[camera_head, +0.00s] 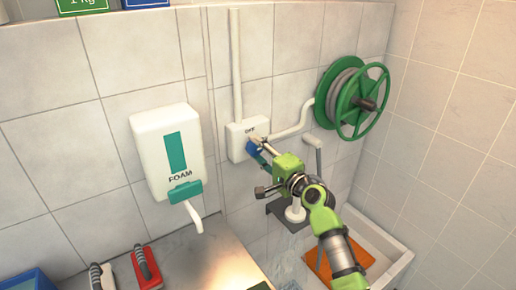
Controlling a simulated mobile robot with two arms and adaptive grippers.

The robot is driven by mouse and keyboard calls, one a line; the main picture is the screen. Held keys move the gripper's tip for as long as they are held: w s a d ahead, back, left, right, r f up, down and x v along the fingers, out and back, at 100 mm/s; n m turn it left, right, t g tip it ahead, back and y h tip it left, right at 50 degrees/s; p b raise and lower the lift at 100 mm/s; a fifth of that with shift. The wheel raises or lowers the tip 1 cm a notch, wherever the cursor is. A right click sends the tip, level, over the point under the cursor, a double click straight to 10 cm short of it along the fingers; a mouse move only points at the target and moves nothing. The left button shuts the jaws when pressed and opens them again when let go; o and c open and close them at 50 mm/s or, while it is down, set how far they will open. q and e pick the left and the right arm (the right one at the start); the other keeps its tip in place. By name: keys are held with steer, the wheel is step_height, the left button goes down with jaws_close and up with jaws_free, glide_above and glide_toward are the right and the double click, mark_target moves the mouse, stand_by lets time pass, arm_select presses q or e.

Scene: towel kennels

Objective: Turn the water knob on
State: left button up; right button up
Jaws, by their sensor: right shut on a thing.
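A white water box (236,143) is fixed to the tiled wall, with a white pipe going up from it and another running right to the hose reel. Dark lettering on its face appears to read OFF. A blue knob handle (254,150) is at the box's lower right. My right gripper (261,157) reaches it from the lower right and is shut on it. The gripper and its green arm hide part of the handle and the wall behind. My left gripper is not in view.
A white foam dispenser (165,150) hangs left of the box. A green hose reel (352,97) is on the wall to the right. A white basin (393,262) with an orange item (369,261) is below. Red-based brush (147,268) lies on the counter (196,262).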

steer(key=shift+m, duration=0.4)
steer(key=o, duration=1.1)
steer(key=v, duration=1.2)
steer(key=shift+f, duration=0.1)
